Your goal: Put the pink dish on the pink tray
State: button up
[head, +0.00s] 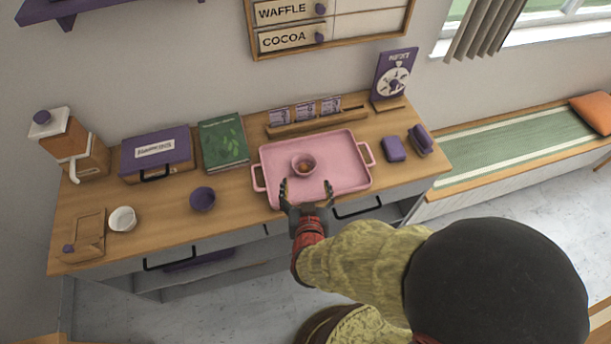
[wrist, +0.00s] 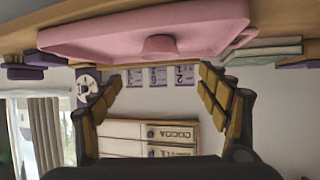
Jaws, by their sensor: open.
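The pink dish (head: 304,164) is a small round bowl with something brownish inside. It stands upright on the pink tray (head: 345,181), left of the tray's middle. The tray has a handle at each side and lies flat on the wooden counter. My gripper (head: 307,188) is open and empty, at the tray's front edge, just on the near side of the dish and apart from it. In the wrist view, which is upside down, the dish (wrist: 159,46) sits on the tray (wrist: 90,38) beyond my open fingers (wrist: 160,88).
A purple bowl (head: 202,199) and a white bowl (head: 123,219) stand left of the tray. A green book (head: 223,144) and a purple-lidded box (head: 156,152) lie behind them. A card rack (head: 317,117) stands behind the tray. Purple blocks (head: 394,149) lie to its right.

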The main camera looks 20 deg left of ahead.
jog(key=shift+s+d+r, duration=0.1)
jog(key=shift+s+r, duration=0.05)
jog(key=shift+s, duration=0.2)
jog(key=w+d+r+m+g, duration=0.15)
jog(key=d+r, duration=0.25)
jog(key=r, duration=0.4)
jog(key=w+d+r+g, duration=0.2)
jog(key=w+d+r, duration=0.15)
jog(key=r, duration=0.35)
jog(key=s+d+r+m+g+h, duration=0.1)
jog(key=s+d+r+h, duration=0.1)
jog(key=s+d+r, duration=0.2)
jog(key=s+d+r+m+g+h, duration=0.1)
jog(key=s+d+r, duration=0.3)
jog(key=s+d, duration=0.7)
jog(key=d+g+h, duration=0.1)
jog(key=d, duration=0.7)
jog(key=shift+r, duration=0.3)
